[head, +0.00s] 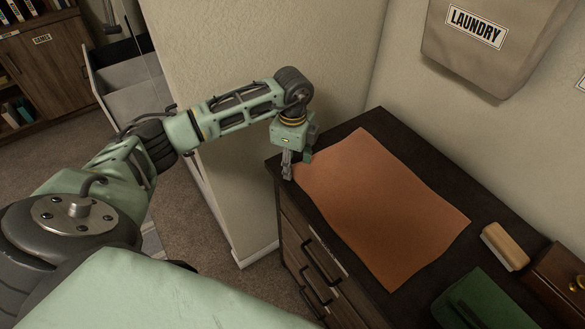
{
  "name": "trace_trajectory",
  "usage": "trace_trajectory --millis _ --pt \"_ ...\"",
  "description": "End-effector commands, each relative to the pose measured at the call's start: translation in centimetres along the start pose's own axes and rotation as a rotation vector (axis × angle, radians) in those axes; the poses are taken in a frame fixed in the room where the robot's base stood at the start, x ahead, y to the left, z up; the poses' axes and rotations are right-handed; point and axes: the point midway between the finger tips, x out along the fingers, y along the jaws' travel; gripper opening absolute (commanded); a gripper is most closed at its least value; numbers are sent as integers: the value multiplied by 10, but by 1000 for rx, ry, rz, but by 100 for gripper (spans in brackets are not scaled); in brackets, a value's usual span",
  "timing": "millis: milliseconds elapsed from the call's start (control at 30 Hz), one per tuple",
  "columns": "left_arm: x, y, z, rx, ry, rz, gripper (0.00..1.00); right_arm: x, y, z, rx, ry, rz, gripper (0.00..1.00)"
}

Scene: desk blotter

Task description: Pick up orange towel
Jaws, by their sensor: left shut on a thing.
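The orange towel (385,208) lies flat and spread out on top of a dark wooden dresser (372,120) in the head view. My left gripper (288,172) points down at the towel's near left corner, by the dresser's left edge. It is shut on that corner of the towel, and the fingers partly hide it. The rest of the towel rests on the dresser top. My right gripper is not in view.
A wooden block-like brush (505,246) and a green object (478,302) lie right of the towel, near a small brown box (562,278) with a knob. A laundry bag (485,50) hangs on the wall above. Carpet (215,235) is left of the dresser.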

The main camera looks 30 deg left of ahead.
Motion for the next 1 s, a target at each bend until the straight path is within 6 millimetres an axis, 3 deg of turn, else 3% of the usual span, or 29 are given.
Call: trace_trajectory --millis 1000 --pt "8 6 2 3 -9 21 0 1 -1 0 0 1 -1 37"
